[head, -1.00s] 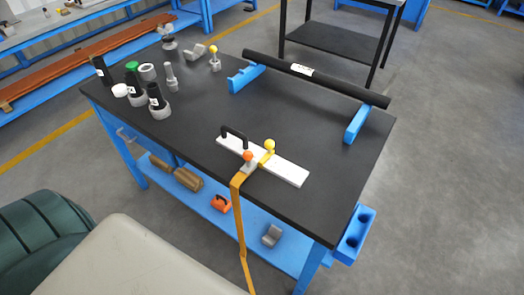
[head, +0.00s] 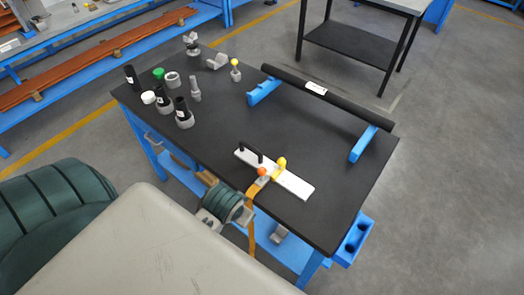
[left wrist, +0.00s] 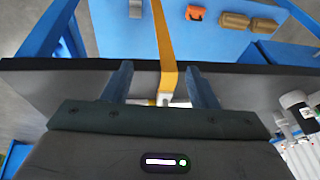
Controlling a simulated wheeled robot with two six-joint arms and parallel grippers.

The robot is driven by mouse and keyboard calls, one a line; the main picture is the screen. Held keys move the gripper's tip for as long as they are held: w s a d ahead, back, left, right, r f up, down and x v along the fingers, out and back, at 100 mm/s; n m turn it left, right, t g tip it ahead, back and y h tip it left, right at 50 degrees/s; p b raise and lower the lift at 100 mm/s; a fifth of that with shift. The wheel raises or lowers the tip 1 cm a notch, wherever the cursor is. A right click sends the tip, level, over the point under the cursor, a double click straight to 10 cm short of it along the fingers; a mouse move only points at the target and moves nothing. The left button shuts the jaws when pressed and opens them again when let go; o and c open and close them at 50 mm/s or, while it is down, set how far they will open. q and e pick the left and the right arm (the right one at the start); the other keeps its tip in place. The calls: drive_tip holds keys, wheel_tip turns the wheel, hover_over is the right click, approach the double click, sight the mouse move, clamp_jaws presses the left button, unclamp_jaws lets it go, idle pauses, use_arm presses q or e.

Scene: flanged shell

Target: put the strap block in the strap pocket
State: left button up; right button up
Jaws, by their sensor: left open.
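A yellow-orange strap (head: 251,208) hangs over the table's front edge from a small block with an orange knob (head: 262,171) at the white plate (head: 297,186). A yellow-knobbed piece (head: 281,163) sits on the plate beside it. I cannot make out a separate strap pocket. My left gripper (head: 236,209) is at the front edge, just left of the strap. In the left wrist view, its fingers (left wrist: 160,75) are open, with the strap (left wrist: 164,45) and a whitish part (left wrist: 165,99) showing between them. I cannot tell whether they touch. My right gripper is not in view.
A black tube (head: 350,103) rests on blue supports (head: 264,91) toward the back right. Several grey and black fittings (head: 184,113) stand at the table's left. A blue holder (head: 352,240) is fixed at the right end. The middle of the table is clear.

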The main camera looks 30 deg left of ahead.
use_arm(q)
drive_tip(key=n+y, duration=0.1)
approach(262, 171)
drive_tip(key=f, duration=0.1)
drive_tip(key=p+x, duration=0.2)
drive_tip(key=x, duration=0.3)
drive_tip(key=shift+s+d, duration=0.1)
drive_tip(key=shift+w+f+p, duration=0.25)
drive_tip(key=shift+f+p, duration=0.1)
drive_tip(key=shift+f, duration=0.05)
drive_tip(key=p+x, duration=0.1)
drive_tip(key=x, duration=0.1)
drive_tip(key=p+x, duration=0.1)
drive_tip(key=x, duration=0.1)
drive_tip(key=shift+w+a+r, duration=0.1)
drive_tip(key=shift+w+a, duration=0.05)
drive_tip(key=shift+a, duration=0.2)
drive_tip(key=shift+w+f, duration=0.15)
drive_tip(key=shift+f, duration=0.15)
clamp_jaws()
drive_tip(key=shift+r, duration=0.15)
